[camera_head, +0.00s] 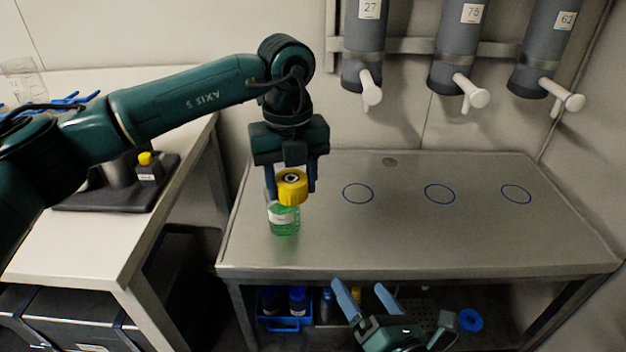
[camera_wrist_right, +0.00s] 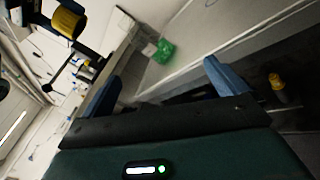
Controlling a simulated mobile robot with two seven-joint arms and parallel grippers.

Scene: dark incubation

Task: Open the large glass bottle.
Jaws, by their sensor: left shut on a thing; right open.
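The large glass bottle (camera_head: 284,222) holds green liquid, has a white label and stands upright near the left end of the metal table. It also shows in the right wrist view (camera_wrist_right: 163,52). My left gripper (camera_head: 291,190) points down above it, shut on the yellow screw cap (camera_head: 292,188). In the right wrist view the cap (camera_wrist_right: 68,22) is well apart from the bottle. The bottle's mouth is hidden behind the cap in the head view. My right gripper (camera_head: 360,288) is open and empty in front of the table's front edge, lower than its top.
Three blue rings (camera_head: 358,193) mark the otherwise clear metal tabletop (camera_head: 400,240). Grey dispensers (camera_head: 458,45) with white taps hang above the table. A blue crate (camera_head: 284,322) with bottles sits below it. A white bench (camera_head: 75,245) stands at left with a small yellow-capped bottle (camera_head: 148,168).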

